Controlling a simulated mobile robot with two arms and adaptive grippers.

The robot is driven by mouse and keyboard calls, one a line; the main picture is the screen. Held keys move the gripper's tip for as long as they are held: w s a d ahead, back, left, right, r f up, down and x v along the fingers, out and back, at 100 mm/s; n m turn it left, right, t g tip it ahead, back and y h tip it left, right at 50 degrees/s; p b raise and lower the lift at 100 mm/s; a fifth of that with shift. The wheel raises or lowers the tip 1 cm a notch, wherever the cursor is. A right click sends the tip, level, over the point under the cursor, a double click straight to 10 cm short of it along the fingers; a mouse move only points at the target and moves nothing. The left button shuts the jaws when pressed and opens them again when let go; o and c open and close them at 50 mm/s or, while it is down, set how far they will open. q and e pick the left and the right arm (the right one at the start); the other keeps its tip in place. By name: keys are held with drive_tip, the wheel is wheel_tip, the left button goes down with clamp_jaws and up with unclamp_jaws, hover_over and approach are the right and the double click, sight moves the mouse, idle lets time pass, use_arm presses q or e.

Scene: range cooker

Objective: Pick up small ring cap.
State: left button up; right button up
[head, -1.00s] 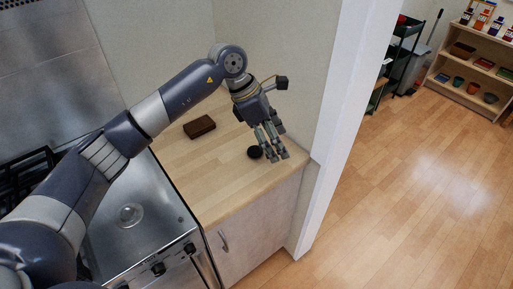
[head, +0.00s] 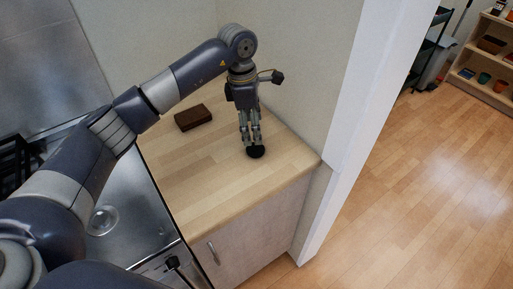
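The small ring cap (head: 255,152) is a small round black piece on the wooden worktop (head: 215,185), near the back right part. My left gripper (head: 251,142) points down at it, with its fingertips directly over or at the cap's far edge. The fingers hang close together, and the frame is too small to tell whether they touch the cap or how far apart they are. My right gripper is not in view.
A dark brown block (head: 193,117) lies on the worktop to the left of my gripper. The steel cooker top (head: 130,215) is at the left. A wall and white door post (head: 345,130) stand close on the right. The worktop's front is clear.

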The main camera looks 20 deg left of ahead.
sight(255, 148)
use_arm(q)
drive_tip(key=shift+s+d+f, duration=0.1)
drive_tip(key=shift+s+f, duration=0.1)
drive_tip(key=shift+f, duration=0.65)
drive_tip(key=f+p, duration=0.1)
drive_tip(key=f, duration=0.1)
drive_tip(key=f+p, duration=0.2)
drive_tip(key=f, duration=0.1)
drive_tip(key=shift+w+d, duration=0.15)
drive_tip(key=shift+d, duration=0.05)
drive_tip(key=shift+f, duration=0.4)
drive_tip(key=c, duration=1.2)
